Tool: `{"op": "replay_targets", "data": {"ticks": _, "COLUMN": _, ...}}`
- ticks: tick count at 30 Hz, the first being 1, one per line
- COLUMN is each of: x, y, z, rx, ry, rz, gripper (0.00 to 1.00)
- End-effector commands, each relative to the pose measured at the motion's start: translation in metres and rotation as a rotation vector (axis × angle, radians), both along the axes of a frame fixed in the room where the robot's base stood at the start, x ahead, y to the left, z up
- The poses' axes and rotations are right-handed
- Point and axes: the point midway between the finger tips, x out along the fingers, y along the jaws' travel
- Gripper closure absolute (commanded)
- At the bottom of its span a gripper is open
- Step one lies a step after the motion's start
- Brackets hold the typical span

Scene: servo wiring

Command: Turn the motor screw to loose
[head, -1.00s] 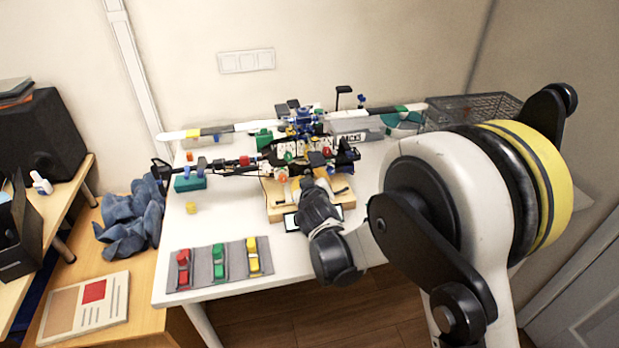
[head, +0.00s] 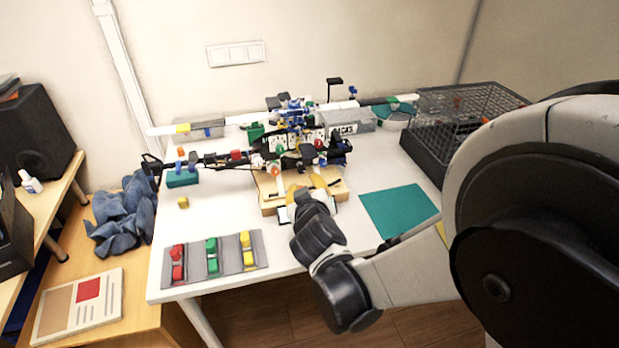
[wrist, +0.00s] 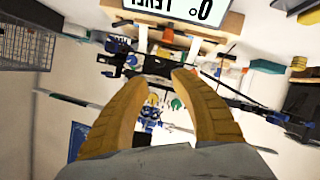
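A model aircraft-like assembly with dark arms, white rods and coloured knobs stands at the back of the white table (head: 225,215). I cannot tell which part is the motor screw. My gripper (head: 316,182) is over the wooden board (head: 345,188) in front of the assembly. In the wrist view, the yellow fingers of my gripper (wrist: 161,78) are apart with nothing held between them. A green knob (wrist: 176,103) shows in the gap, beyond the fingers.
A grey mat (head: 195,263) with red, green and yellow plugs lies at the front left. A wire cage (head: 470,115) stands at the right. A teal sheet (head: 397,210) lies right of the board.

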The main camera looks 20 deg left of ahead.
Motion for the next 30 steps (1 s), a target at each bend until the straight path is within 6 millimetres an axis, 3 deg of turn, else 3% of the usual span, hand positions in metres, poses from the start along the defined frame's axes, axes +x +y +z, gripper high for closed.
{"op": "replay_targets", "data": {"ticks": 7, "x": 0.001, "y": -0.003, "z": 0.001, "rx": 0.000, "ry": 0.003, "rz": -0.005, "gripper": 0.71}}
{"op": "replay_targets", "data": {"ticks": 10, "x": 0.005, "y": -0.024, "z": 0.010, "rx": 0.002, "ry": 0.026, "rz": -0.040, "gripper": 0.71}}
{"op": "replay_targets", "data": {"ticks": 13, "x": 0.009, "y": -0.069, "z": 0.026, "rx": 0.007, "ry": 0.078, "rz": -0.117, "gripper": 0.71}}
{"op": "replay_targets", "data": {"ticks": 15, "x": 0.008, "y": -0.112, "z": 0.039, "rx": 0.013, "ry": 0.131, "rz": -0.186, "gripper": 0.71}}
{"op": "replay_targets", "data": {"ticks": 20, "x": -0.019, "y": -0.209, "z": 0.061, "rx": 0.044, "ry": 0.265, "rz": -0.340, "gripper": 0.71}}
{"op": "replay_targets", "data": {"ticks": 24, "x": -0.063, "y": -0.279, "z": 0.069, "rx": 0.086, "ry": 0.383, "rz": -0.455, "gripper": 0.71}}
{"op": "replay_targets", "data": {"ticks": 27, "x": -0.102, "y": -0.317, "z": 0.070, "rx": 0.126, "ry": 0.466, "rz": -0.525, "gripper": 0.71}}
{"op": "replay_targets", "data": {"ticks": 30, "x": -0.141, "y": -0.343, "z": 0.066, "rx": 0.168, "ry": 0.538, "rz": -0.580, "gripper": 0.71}}
